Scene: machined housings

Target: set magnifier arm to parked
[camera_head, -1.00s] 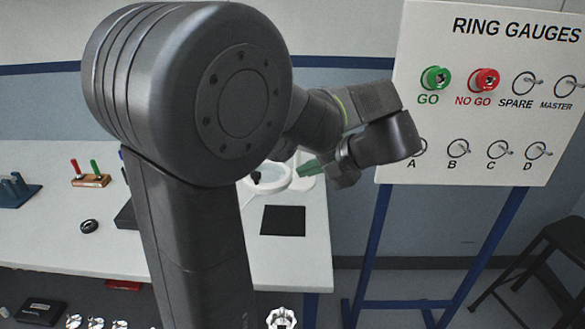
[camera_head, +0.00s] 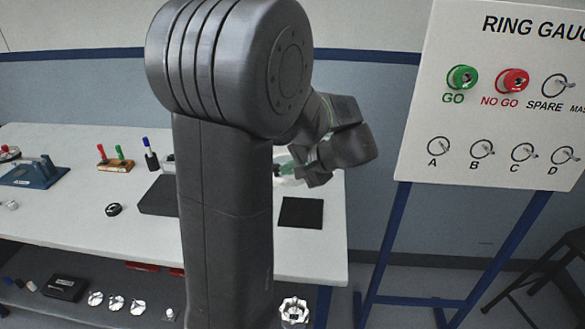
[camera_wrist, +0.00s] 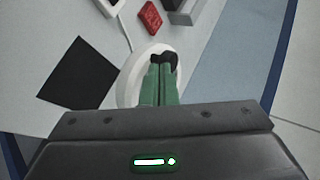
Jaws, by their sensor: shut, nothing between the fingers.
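The magnifier's white ring (camera_wrist: 129,88) lies over the bench in the wrist view. In the head view a small part of the white ring (camera_head: 291,182) shows behind my arm. My gripper (camera_wrist: 162,68) has its green fingers together, reaching over the ring. A black piece (camera_wrist: 166,57) shows at the fingertips; whether they touch it I cannot tell. My gripper also shows in the head view (camera_head: 291,168), partly covered by my wrist. The rest of the magnifier arm and any parked mark are hidden or unclear.
A black mat (camera_head: 301,212) lies at the bench's front right. A red part (camera_wrist: 150,18) lies beyond the ring. The white bench (camera_head: 60,215) also holds a blue fixture (camera_head: 34,174) and a wooden stand (camera_head: 115,164). The ring gauge board (camera_head: 500,110) stands at the right.

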